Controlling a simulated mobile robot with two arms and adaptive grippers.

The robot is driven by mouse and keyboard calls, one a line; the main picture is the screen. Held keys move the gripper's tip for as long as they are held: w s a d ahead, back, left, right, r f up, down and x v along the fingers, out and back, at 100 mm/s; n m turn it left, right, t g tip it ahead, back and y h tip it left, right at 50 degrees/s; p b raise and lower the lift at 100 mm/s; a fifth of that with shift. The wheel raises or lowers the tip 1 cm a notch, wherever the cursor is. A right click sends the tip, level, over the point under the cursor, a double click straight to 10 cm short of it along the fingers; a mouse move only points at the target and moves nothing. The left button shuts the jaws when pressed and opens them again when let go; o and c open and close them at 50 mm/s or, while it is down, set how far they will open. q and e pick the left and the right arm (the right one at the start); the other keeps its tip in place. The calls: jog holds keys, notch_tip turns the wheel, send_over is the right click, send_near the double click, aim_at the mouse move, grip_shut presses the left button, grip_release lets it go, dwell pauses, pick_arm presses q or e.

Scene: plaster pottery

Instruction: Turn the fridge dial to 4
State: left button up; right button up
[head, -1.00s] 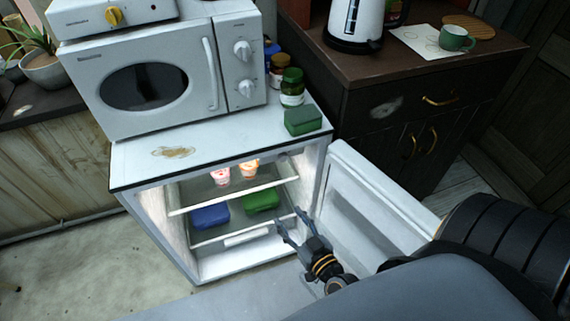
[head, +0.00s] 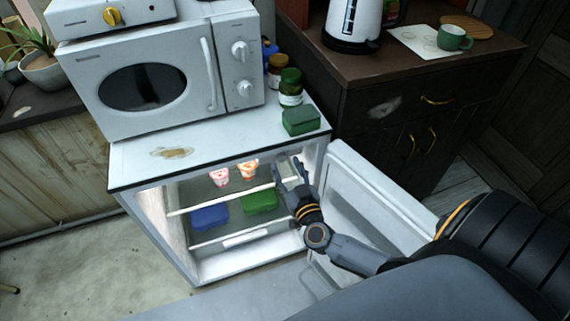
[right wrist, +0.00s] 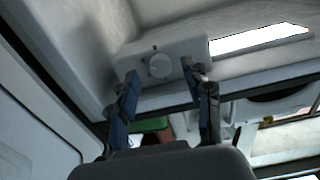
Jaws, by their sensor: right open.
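The fridge dial (right wrist: 159,66) is a small round pale knob on a white housing (right wrist: 190,46) inside the fridge, with a dark mark above it in the right wrist view. Its numbers are not readable. My right gripper (head: 289,166) is at the upper right of the fridge opening. In the right wrist view my right gripper (right wrist: 159,76) is open, its fingertips on either side of the dial with nothing between them gripped. I cannot tell whether they touch the housing. In the head view the dial cannot be made out. My left gripper is not in view.
The fridge (head: 150,172) stands with its door (head: 372,195) open to the right. Two cups, a blue box (head: 210,218) and a green box (head: 260,201) are on its shelves. A microwave (head: 150,85), jars and a green container (head: 300,121) are on top.

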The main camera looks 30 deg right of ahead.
jog(key=shift+x, duration=0.9)
jog(key=shift+c, duration=0.2)
grip_shut()
